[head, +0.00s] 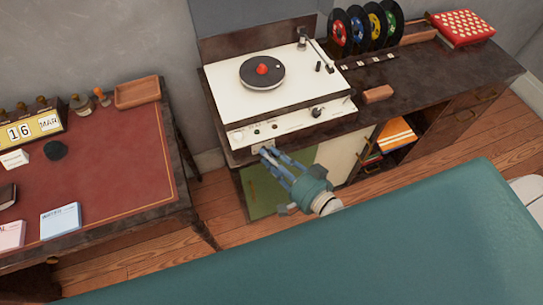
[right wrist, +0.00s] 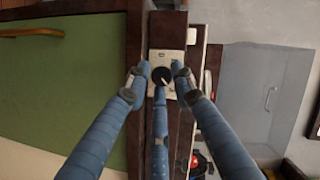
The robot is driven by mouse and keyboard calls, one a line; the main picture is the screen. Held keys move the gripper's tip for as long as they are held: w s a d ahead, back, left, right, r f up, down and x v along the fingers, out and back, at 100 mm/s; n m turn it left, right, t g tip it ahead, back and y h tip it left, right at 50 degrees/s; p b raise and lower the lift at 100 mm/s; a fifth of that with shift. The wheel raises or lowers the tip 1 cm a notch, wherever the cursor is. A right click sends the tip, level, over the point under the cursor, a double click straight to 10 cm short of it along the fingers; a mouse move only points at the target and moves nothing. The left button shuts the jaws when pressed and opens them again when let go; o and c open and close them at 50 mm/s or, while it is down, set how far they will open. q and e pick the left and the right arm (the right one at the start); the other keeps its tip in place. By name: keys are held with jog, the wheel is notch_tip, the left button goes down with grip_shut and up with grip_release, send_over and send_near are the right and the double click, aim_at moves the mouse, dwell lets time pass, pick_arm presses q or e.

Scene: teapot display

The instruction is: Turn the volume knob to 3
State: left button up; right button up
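The black volume knob (right wrist: 162,76) sits on a small cream plate (right wrist: 167,56) on the front of the dark wooden cabinet, in the right wrist view. A small pale mark shows on the knob, but any numbers are too small to read. My right gripper (right wrist: 160,77) has its blue fingers spread around the knob, one on each side and one below in the picture. Cream plate shows between the side fingers and the knob, so it looks open. In the head view my right gripper (head: 267,153) reaches the cabinet front and covers the knob. My left gripper is out of view.
A white record player (head: 226,93) with a control panel stands above on the cabinet (head: 447,78). A brown block (head: 378,94) and a rack of colourful records (head: 361,27) are to its right. A red-topped desk (head: 115,165) stands at left. Wooden floor separates them.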

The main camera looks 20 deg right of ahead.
jog(key=shift+o, duration=1.1)
jog(key=shift+s+f, duration=0.1)
jog(key=v, duration=1.2)
jog(key=shift+a, duration=0.1)
